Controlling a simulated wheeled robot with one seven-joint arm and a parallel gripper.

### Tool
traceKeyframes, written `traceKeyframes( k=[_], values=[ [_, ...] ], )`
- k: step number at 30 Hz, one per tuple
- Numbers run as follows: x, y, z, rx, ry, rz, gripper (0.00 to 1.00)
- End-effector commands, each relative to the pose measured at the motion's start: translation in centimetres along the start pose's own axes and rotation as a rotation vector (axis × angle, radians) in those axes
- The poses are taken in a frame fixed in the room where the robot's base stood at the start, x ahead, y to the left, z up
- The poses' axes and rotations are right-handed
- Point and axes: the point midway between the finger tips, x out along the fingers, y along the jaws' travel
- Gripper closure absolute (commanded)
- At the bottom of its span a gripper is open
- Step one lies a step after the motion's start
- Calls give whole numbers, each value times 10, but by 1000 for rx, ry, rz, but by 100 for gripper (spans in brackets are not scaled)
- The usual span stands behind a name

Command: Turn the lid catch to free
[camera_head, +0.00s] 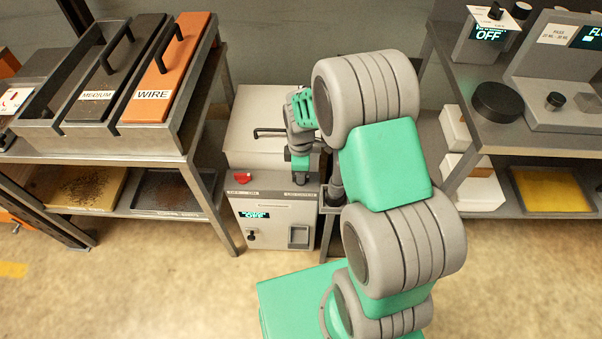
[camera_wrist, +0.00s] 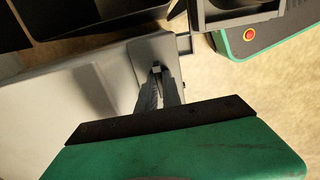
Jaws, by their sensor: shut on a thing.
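The white tray cleaner (camera_head: 270,212) stands low between two metal tables, with its lid (camera_head: 262,140) down and a dark bar handle (camera_head: 268,132) on it. My gripper (camera_head: 301,180) points down at the right of the cleaner's grey top ledge, above a small label. In the wrist view, my gripper (camera_wrist: 158,74) has its two fingers close together on a small piece, taken to be the lid catch (camera_wrist: 157,69). Only a small light tip of the catch shows between the fingers, so its turn angle cannot be told. In the head view the gripper hides it.
A red knob (camera_head: 243,178) sits on the ledge left of my gripper. The front panel has a display (camera_head: 254,215) reading OFF. The left table holds a bin with MEDIUM and WIRE pieces (camera_head: 165,70). The right table (camera_head: 520,140) stands close beside my arm.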

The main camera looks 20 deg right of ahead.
Motion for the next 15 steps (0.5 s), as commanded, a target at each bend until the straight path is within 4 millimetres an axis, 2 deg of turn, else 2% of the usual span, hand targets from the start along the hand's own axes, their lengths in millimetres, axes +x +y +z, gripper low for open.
traceKeyframes(
  k=[8, 9, 15],
  values=[
    [0, 0, 0, -2, 1, 0, 100],
    [0, 0, 0, -2, 1, 0, 89],
    [0, 0, 0, -1, 0, 0, 72]
  ],
)
